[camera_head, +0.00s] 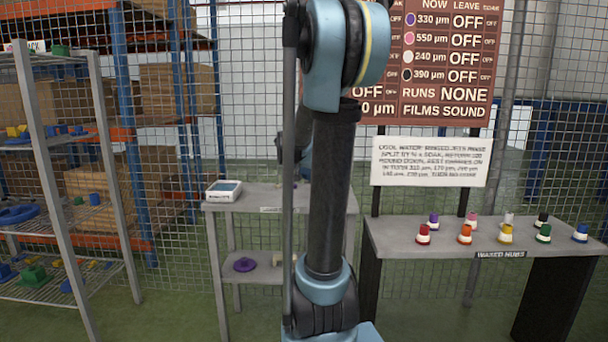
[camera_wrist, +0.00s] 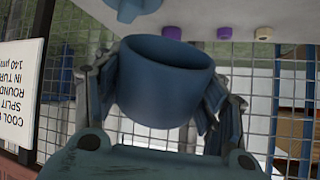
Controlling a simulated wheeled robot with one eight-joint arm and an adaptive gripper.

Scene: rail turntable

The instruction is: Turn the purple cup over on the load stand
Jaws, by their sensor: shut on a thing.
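My gripper (camera_wrist: 158,102) is shut on a dull slate-blue cup (camera_wrist: 165,88) in the wrist view, one finger on each side of it. The cup's round open mouth faces the top of the picture. The cup looks blue rather than purple. In the head view my arm hides the gripper and the held cup.
A white device (camera_head: 223,190) sits on the middle stand, with a purple disc-like thing (camera_head: 244,265) on its lower shelf. A rack (camera_head: 95,190) stands left; wire mesh is behind.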

